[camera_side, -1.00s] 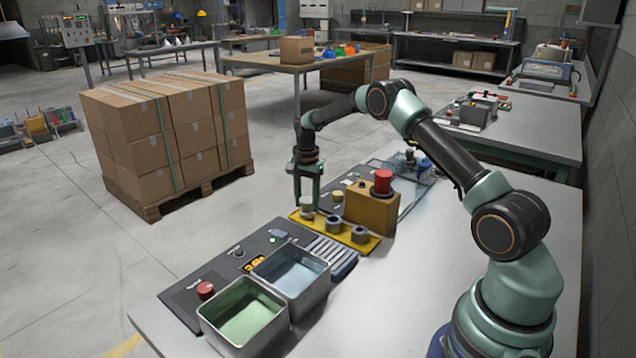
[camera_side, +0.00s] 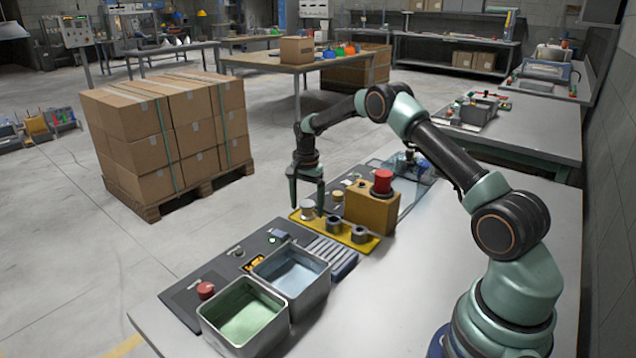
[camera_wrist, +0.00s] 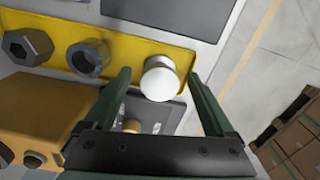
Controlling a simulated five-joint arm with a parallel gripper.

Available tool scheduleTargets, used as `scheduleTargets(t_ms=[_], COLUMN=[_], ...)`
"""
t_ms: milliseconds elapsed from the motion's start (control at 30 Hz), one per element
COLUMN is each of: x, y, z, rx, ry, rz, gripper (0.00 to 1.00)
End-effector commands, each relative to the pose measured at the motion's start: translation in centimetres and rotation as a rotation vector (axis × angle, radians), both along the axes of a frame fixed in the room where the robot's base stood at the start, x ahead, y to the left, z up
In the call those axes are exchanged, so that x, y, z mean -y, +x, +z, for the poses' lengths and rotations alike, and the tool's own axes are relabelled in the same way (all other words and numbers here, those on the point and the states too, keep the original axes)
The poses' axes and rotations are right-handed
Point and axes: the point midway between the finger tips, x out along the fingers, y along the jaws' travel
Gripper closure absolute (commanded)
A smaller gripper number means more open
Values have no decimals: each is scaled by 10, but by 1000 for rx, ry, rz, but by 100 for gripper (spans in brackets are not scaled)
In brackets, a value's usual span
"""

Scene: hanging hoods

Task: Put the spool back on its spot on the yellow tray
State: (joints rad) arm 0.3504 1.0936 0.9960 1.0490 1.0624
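The spool (camera_side: 307,208), pale-topped and round, stands upright at the left end of the yellow tray (camera_side: 349,236) in the side view. In the wrist view the spool (camera_wrist: 160,79) shows its white top near the end of the yellow tray (camera_wrist: 122,47). My gripper (camera_side: 306,200) is over it, pointing down, with a finger on either side. In the wrist view my gripper (camera_wrist: 159,76) is open, with gaps between both fingers and the spool. The spot under the spool is hidden.
Two grey metal parts, a ring (camera_side: 334,223) and a hex piece (camera_side: 359,234), stand on the tray beside the spool. A mustard box with a red button (camera_side: 371,208) is close behind. Two metal bins (camera_side: 292,272) stand in front.

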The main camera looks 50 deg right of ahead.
Motion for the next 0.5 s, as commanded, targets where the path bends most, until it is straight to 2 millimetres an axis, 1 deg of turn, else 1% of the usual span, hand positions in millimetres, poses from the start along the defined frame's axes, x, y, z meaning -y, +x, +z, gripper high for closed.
scheduleTargets(t_ms=[300, 433, 500], x=[0, 0, 0], y=[0, 1, 1], z=[2, 15, 27], rx=[0, 3, 4], ry=[0, -2, -1], rz=[0, 0, 0], gripper=[12, 12, 12])
